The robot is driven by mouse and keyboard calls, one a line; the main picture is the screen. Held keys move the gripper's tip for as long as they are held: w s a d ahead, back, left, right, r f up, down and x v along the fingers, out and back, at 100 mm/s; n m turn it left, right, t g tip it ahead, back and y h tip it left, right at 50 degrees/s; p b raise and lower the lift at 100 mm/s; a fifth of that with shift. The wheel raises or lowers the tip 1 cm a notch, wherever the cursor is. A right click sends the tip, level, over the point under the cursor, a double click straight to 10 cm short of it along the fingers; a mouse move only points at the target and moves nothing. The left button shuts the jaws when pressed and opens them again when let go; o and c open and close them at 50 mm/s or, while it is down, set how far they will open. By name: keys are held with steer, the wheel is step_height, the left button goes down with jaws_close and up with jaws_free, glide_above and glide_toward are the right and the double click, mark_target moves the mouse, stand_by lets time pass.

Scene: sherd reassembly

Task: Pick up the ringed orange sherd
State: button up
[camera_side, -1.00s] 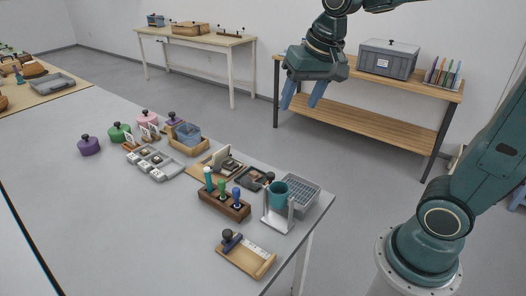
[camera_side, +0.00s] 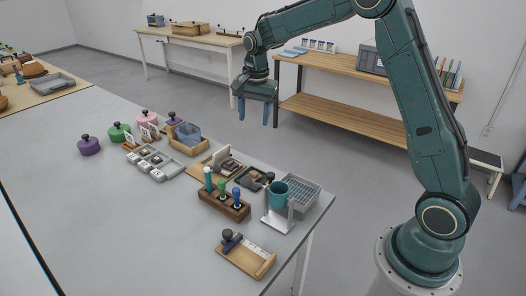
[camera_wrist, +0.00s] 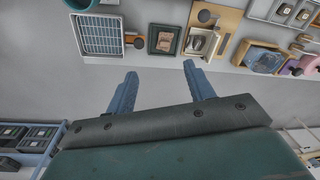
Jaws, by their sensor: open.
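I cannot make out an orange sherd with rings for certain. A small dark tray (camera_wrist: 152,47) near the table edge holds a brownish-orange piece (camera_wrist: 164,42), too small to show rings; the tray also shows in the side view (camera_side: 246,181). A wooden board (camera_wrist: 230,19) beside it carries a pale frame and small pieces. My gripper (camera_side: 254,112) is open and empty, pointing down in the air beyond the table's far edge. In the wrist view its two blue fingers (camera_wrist: 160,72) are spread apart, short of the tray, with nothing between them.
A grey wire basket (camera_wrist: 98,34) and teal cup (camera_side: 278,194) stand at the table's corner. A wooden rack of stamps (camera_side: 224,206), a wooden box with a blue bin (camera_side: 187,137) and several lidded pots (camera_side: 89,146) stand nearby. The table's left front is bare.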

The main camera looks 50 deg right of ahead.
steer(key=w+d+f+m, duration=0.2)
steer(key=f, duration=0.4)
steer(key=w+d+f+m+g, duration=0.1)
steer(key=w+d+f+m, duration=0.1)
steer(key=f, duration=0.4)
steer(key=shift+w+d, duration=0.15)
steer(key=shift+w, duration=0.45)
steer(key=shift+f, duration=0.2)
glide_above(253, 173)
steer(key=shift+w+f, duration=0.1)
steer(key=shift+f, duration=4.1)
steer(key=shift+f, duration=2.6)
steer(key=c, duration=0.8)
